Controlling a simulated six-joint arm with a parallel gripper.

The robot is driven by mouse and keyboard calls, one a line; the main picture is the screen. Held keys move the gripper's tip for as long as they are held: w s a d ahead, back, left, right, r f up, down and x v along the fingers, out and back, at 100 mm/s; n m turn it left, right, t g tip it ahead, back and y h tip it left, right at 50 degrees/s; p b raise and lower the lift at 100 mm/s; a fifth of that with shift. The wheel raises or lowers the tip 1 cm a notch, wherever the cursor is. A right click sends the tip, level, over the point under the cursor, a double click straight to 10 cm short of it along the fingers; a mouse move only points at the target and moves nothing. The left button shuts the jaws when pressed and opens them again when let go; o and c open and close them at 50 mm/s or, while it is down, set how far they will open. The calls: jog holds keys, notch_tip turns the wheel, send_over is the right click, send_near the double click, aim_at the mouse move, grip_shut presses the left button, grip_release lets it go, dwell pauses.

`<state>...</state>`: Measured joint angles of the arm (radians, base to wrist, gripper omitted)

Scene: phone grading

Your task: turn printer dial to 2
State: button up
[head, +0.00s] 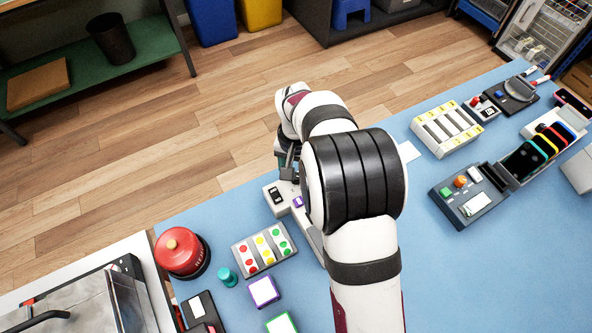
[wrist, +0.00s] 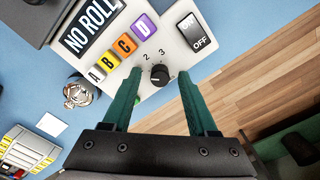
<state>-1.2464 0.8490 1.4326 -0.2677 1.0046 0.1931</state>
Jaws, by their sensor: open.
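The printer (wrist: 177,57) is a pale box with a black dial (wrist: 159,76) in the wrist view. The numbers 2 and 3 are printed beside the dial; I cannot surely read which number its mark faces. My gripper (wrist: 160,73) is open, with one green finger on each side of the dial. I cannot tell whether either finger touches it. In the head view the printer (head: 276,197) shows partly behind my arm, and the dial and fingertips are hidden.
The printer has a "NO ROLL" display (wrist: 91,28), buttons A to D (wrist: 124,46) and an ON/OFF switch (wrist: 195,31). A red button (head: 182,252), a panel of coloured dots (head: 264,249) and a teal stamp (head: 227,277) stand on the blue table.

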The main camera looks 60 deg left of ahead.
grip_shut()
jog(key=shift+m, duration=0.4)
jog(key=m, duration=0.3)
jog(key=shift+m, duration=2.5)
grip_release()
